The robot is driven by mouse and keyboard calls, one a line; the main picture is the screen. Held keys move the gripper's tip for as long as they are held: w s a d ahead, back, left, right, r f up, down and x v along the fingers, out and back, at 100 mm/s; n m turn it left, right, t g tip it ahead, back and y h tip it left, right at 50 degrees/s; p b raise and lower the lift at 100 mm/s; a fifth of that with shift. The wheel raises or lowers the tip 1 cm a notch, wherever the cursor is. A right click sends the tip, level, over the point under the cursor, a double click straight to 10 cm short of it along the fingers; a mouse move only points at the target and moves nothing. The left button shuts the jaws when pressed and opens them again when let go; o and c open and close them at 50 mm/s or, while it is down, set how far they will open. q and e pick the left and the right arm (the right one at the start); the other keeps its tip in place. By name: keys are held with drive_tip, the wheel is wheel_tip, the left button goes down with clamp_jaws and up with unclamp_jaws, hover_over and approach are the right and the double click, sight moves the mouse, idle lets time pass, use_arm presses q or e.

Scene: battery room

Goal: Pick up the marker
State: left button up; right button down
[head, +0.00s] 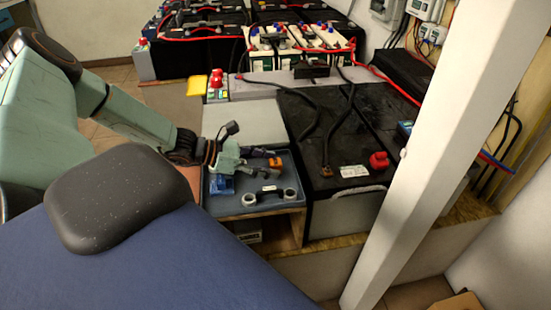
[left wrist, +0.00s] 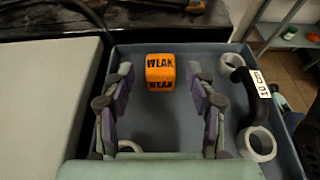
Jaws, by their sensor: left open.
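The marker is an orange block with black lettering reading "WEAK" (left wrist: 161,72), lying on the blue-grey tray (left wrist: 185,130) near its far wall. In the head view it is the orange piece (head: 275,162), partly hidden by my gripper. My left gripper (head: 252,160) is open and empty above the tray. In the left wrist view its two fingers (left wrist: 160,88) stand apart on either side of the line to the marker, which shows between and just past the tips. I see no contact. My right gripper is not in view.
A blue item (head: 221,186) sits at the tray's left. A large black battery (head: 345,130) stands right. A white post (head: 450,150) rises farther right.

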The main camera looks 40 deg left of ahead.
use_arm(q)
drive_tip(key=shift+w+d+f+b, duration=0.25)
drive_tip(key=shift+w+f+b, duration=0.1)
drive_tip(key=shift+w+f, duration=0.05)
drive_tip(key=shift+w+d+f+b, duration=0.1)
drive_tip(key=shift+w+d+b, duration=0.4)
drive_tip(key=shift+d, duration=0.05)
drive_tip(key=shift+a, duration=0.15)
drive_tip(key=c, duration=1.1)
